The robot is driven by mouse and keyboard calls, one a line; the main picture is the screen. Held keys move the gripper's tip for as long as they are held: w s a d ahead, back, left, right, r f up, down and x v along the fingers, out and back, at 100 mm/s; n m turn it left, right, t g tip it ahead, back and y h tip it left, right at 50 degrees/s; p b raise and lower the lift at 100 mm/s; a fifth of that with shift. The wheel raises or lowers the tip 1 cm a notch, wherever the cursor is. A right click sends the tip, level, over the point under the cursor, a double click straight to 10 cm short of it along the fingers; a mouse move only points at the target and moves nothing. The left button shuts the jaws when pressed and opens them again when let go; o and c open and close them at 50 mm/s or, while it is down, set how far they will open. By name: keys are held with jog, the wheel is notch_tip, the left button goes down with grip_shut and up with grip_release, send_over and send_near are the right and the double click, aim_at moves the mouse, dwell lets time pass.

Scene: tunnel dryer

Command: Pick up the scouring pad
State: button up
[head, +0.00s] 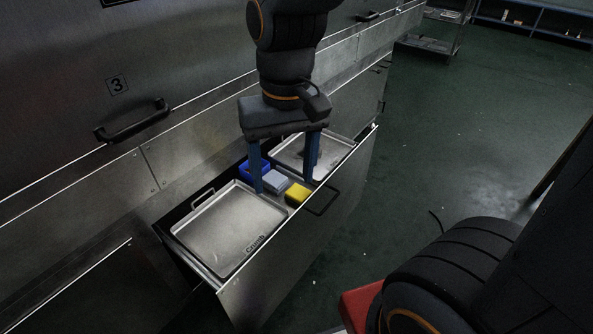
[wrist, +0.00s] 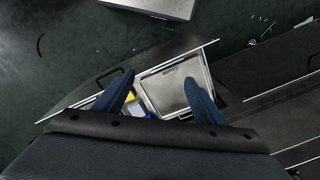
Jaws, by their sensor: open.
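Several small items lie in the open drawer between two metal trays in the head view: a yellow block (head: 297,194), a pale blue-grey block (head: 274,181) and a darker blue box (head: 254,168). I cannot tell for certain which is the scouring pad; the yellow block looks like a pad or sponge. My gripper (head: 284,184) points down over the drawer, open, its blue fingers apart with nothing held. In the wrist view my gripper (wrist: 159,76) has the yellow block (wrist: 130,96) beside its left finger, partly hidden.
One metal tray (head: 222,236) fills the drawer's near-left end and another (head: 336,148) its far end. The drawer has a front handle (head: 321,201). A steel cabinet wall stands behind the drawer; green floor lies open to the right.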

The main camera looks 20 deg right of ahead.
jog(key=w+d+f+m, duration=0.4)
jog(key=w+f+m, duration=0.3)
jog(key=w, duration=0.5)
jog(key=m, duration=0.4)
send_near(298, 191)
jog(key=shift+s+a+f+h+p, duration=0.15)
jog(key=shift+s+h+p, duration=0.1)
jog(key=shift+h+p, duration=0.05)
jog(key=shift+f, duration=0.35)
jog(key=f+b, duration=0.1)
jog(key=f, duration=0.6)
jog(key=shift+w+f+b, duration=0.2)
jog(key=shift+f+b, duration=0.05)
jog(key=shift+b, duration=0.05)
jog(key=c, duration=0.8)
jog(key=shift+r, duration=0.1)
notch_tip(298, 191, up, 10)
jog(key=p, duration=0.1)
jog(key=shift+p, duration=0.4)
